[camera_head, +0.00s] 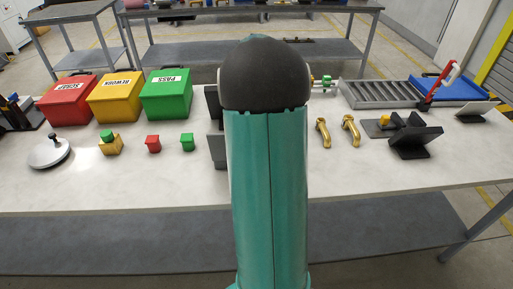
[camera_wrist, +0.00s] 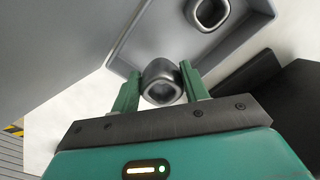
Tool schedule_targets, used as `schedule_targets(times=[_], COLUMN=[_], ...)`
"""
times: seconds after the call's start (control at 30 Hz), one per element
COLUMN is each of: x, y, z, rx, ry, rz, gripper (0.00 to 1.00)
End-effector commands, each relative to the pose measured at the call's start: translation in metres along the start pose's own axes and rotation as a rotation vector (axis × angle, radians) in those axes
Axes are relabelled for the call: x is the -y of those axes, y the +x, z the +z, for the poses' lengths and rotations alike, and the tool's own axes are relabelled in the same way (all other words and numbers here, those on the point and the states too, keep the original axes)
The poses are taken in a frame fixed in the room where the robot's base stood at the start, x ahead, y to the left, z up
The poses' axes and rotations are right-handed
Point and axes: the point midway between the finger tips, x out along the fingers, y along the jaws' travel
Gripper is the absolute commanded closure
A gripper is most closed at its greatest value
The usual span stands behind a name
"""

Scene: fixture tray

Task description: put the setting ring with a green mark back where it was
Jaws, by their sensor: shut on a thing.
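In the wrist view, my gripper (camera_wrist: 160,72) has its two green fingers closed on either side of a dark metallic ring (camera_wrist: 161,68). The held ring is over or at the edge of a grey tray (camera_wrist: 122,58); I cannot tell whether it touches the tray. No green mark shows on the side of the ring facing me. A second similar ring (camera_wrist: 192,14) lies in the tray at the top. In the head view, my own arm hides the gripper, the held ring and most of the tray area.
In the head view, red (camera_head: 70,103), yellow (camera_head: 117,101) and green (camera_head: 167,97) bins stand at the left of the table. Small coloured blocks lie before them. Brass fittings (camera_head: 323,133), a black stand (camera_head: 415,142) and a slotted grey rack (camera_head: 380,94) are at the right.

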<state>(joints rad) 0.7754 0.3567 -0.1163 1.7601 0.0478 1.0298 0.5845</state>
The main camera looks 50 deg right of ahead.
Motion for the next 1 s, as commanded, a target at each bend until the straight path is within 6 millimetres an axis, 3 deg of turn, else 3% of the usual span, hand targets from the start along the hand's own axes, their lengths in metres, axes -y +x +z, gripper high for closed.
schedule_targets(times=[0.43,0.83,0.87,0.93,1.0], x=[0.0,0.0,0.0,0.0,0.0], y=[0.055,0.061,0.061,0.061,0.061], z=[0.0,0.0,0.0,0.0,0.0], rx=[0.0,-0.001,-0.001,-0.001,-0.001], ry=[0.0,0.0,0.0,0.0,0.0], rz=[0.0,-0.001,-0.001,-0.001,-0.001], gripper=[0.87,0.87,0.49,0.36,0.33])
